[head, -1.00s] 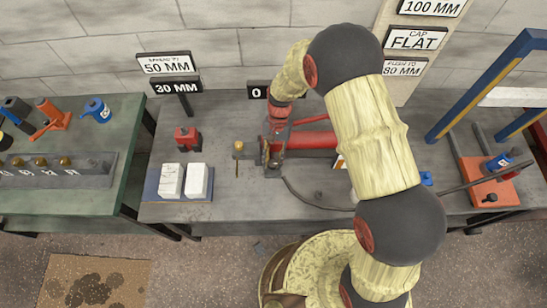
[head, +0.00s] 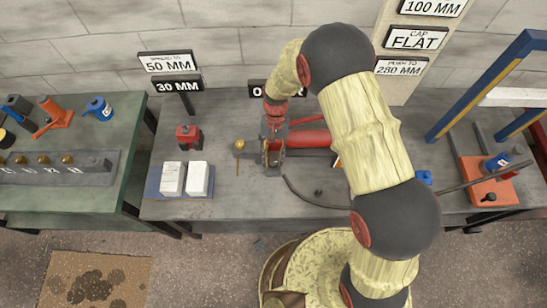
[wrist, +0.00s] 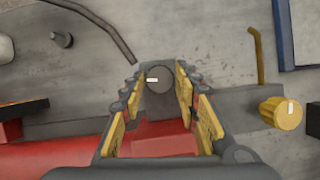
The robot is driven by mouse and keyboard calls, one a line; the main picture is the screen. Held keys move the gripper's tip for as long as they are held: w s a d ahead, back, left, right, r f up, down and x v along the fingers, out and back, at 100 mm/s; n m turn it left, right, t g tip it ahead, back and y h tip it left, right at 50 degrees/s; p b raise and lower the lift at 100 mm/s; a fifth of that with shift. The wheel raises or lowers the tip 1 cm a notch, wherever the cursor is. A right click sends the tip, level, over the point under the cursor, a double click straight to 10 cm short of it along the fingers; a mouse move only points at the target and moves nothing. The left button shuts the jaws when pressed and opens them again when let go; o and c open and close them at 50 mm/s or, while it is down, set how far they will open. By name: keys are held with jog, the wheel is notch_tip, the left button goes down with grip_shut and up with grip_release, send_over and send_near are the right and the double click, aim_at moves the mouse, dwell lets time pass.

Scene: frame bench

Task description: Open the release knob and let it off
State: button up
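A dark round knob (wrist: 159,79) with a white mark sits on the front end of the red hydraulic pump (head: 308,139). In the wrist view it lies between the tips of my gripper (wrist: 158,82), whose two yellow-padded fingers stand apart on either side. I cannot tell whether the pads touch it. A brass knob (wrist: 281,113), also with a white mark, is to the right, outside the fingers; it also shows in the head view (head: 240,145). In the head view my gripper (head: 273,160) points down at the pump's left end and hides the dark knob.
A dark hose (head: 300,193) curves over the grey bench (head: 240,200). White blocks (head: 172,178) on a blue tray, a small red jack (head: 187,137) and an orange base (head: 490,190) stand around.

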jog(key=o, duration=0.3)
dwell(0.5)
